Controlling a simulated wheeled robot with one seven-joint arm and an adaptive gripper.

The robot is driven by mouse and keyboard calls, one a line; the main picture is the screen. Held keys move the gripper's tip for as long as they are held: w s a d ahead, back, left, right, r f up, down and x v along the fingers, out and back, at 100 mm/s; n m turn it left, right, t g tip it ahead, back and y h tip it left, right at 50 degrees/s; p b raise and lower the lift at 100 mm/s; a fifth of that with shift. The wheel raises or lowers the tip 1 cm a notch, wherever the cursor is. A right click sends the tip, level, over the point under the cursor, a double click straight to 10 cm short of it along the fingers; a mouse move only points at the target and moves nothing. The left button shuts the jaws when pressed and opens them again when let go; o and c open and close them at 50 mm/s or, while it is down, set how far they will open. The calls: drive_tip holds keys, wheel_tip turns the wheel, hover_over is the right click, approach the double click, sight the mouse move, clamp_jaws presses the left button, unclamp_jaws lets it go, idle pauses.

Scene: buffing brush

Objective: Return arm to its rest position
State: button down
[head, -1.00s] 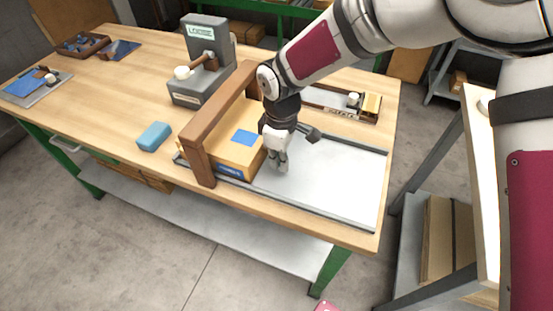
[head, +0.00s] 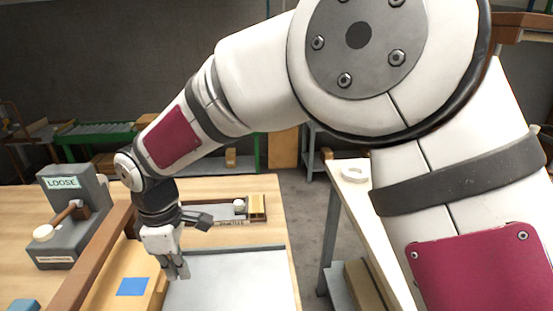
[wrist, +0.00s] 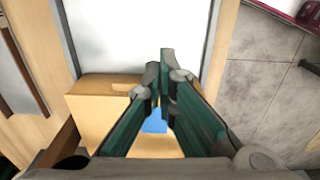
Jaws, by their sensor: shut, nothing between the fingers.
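My gripper (head: 177,270) is shut and empty. In the head view it points down beside the right edge of a wooden block (head: 150,285) with a blue patch on top, above a grey plate (head: 235,280). In the wrist view the green-sided fingers (wrist: 165,75) meet at their tips. The wooden block (wrist: 90,100) lies below and behind them there, with its blue patch (wrist: 155,122) partly hidden by the fingers. I cannot tell how high the fingertips are above the plate.
A grey device labelled LOOSE (head: 75,215) stands at left. A tray (head: 222,219) with a white-knobbed item lies behind the plate. A side table (head: 345,182) holds a white ring (head: 354,173). Open floor lies between the tables.

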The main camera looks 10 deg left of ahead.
drive_tip(key=w+d+r+m+t+p, duration=0.15)
drive_tip(key=d+r+m, duration=0.25)
drive_tip(key=d+r, duration=0.45)
drive_tip(key=w+d+r+m+t, duration=0.1)
drive_tip(key=w+d+r+m, duration=0.3)
drive_tip(key=d, duration=0.7)
drive_tip(key=s+d+r+m+p, duration=0.1)
drive_tip(key=s+d+r+m, duration=0.25)
drive_tip(key=d, duration=0.45)
drive_tip(key=s+d+r+m+p, duration=0.1)
drive_tip(key=s+d+r+m, duration=0.2)
drive_tip(key=d, duration=0.4)
drive_tip(key=s+d+r+m+t+p, duration=0.1)
drive_tip(key=s+d+m, duration=0.6)
drive_tip(key=s+d, duration=0.4)
drive_tip(key=shift+s+d+r+t, duration=0.2)
drive_tip(key=shift+s+r+t, duration=0.15)
drive_tip(key=shift+s, duration=0.3)
